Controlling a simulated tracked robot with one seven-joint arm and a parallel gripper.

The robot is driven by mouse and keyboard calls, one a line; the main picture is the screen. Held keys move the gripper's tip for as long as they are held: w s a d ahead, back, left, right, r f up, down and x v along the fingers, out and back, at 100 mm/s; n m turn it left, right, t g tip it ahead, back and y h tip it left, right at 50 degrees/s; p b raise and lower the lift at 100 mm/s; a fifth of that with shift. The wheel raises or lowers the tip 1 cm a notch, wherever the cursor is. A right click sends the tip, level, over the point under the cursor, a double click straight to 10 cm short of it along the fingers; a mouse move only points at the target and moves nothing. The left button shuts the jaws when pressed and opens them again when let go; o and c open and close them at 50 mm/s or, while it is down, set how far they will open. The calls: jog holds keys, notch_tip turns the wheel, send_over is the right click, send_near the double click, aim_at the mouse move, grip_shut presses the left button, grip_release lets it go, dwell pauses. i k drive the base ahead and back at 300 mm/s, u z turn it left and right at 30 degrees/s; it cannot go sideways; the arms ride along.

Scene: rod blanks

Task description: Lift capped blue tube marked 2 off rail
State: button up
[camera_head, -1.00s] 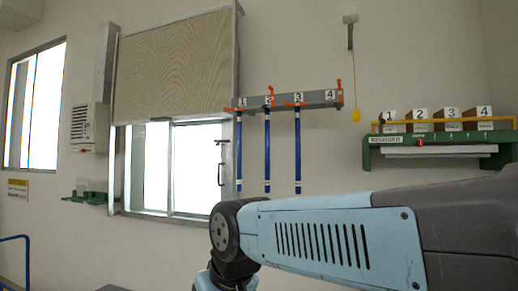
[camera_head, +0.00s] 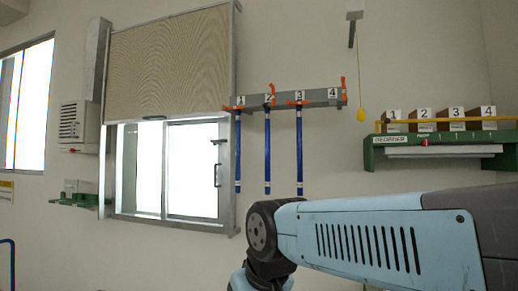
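A grey rail (camera_head: 318,99) on the wall carries labels 1 to 4. Three blue tubes hang upright from it. The tube under label 2 (camera_head: 267,150) is the middle one; its top looks dark, while the tube under label 1 (camera_head: 238,150) and the tube under label 3 (camera_head: 299,150) have orange at the top. Position 4 has an orange hook and no tube. My light blue arm crosses the lower right, its dark joint below the tubes. My gripper is out of view.
A green shelf (camera_head: 440,139) with numbered boxes and a yellow bar is on the right wall. A yellow pull (camera_head: 361,115) hangs beside the rail. A window with a blind (camera_head: 172,65) is left of the tubes. A small green shelf (camera_head: 75,201) sits at lower left.

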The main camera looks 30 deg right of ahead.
aim_at(267, 108)
jog(key=i, duration=0.9)
jog(key=u, duration=0.05)
